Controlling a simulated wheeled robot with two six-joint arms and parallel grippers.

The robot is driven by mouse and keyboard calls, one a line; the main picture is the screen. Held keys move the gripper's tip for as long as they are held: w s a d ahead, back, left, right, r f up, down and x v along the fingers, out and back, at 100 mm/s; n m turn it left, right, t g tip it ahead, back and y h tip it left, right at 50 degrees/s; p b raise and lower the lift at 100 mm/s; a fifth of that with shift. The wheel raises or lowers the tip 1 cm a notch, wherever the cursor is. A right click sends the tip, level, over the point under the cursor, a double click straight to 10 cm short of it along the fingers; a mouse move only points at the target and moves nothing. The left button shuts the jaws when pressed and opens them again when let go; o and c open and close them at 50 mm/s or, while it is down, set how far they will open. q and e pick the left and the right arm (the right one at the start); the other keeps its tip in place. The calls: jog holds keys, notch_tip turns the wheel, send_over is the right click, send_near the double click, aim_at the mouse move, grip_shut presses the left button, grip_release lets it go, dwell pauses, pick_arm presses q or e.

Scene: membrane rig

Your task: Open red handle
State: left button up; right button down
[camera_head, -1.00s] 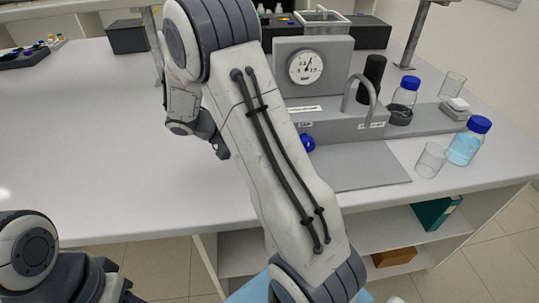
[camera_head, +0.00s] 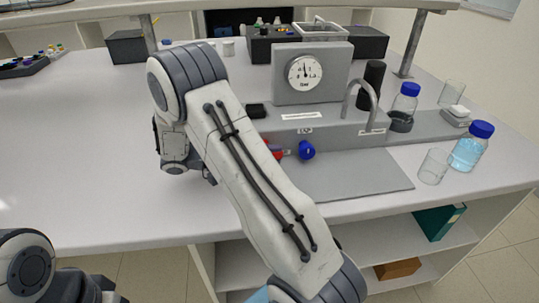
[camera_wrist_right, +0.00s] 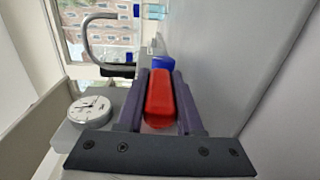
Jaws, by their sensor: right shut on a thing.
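The red handle (camera_wrist_right: 160,98) lies between the two fingers of my right gripper (camera_wrist_right: 160,76) in the right wrist view. The gripper is shut on it, one finger along each side. In the head view only a small bit of the red handle (camera_head: 277,151) shows past my right forearm, left of a blue handle (camera_head: 306,150) on the grey rig (camera_head: 340,136). My right fingers are mostly hidden there. The blue handle (camera_wrist_right: 162,63) also shows just beyond the red one in the wrist view. My left arm is at the lower left; its fingers cannot be made out.
A pressure gauge (camera_head: 305,72) stands on the rig, with a curved metal pipe (camera_head: 372,95) to its right. A beaker (camera_head: 434,167) and a blue-capped bottle (camera_head: 470,150) stand on the right. The bench's left side is mostly clear.

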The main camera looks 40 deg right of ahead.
jog(key=c, duration=0.6)
grip_release()
jog(key=shift+o, duration=0.2)
jog(key=b+v, duration=0.1)
jog(key=v, duration=0.9)
jog(key=shift+w+a, duration=0.15)
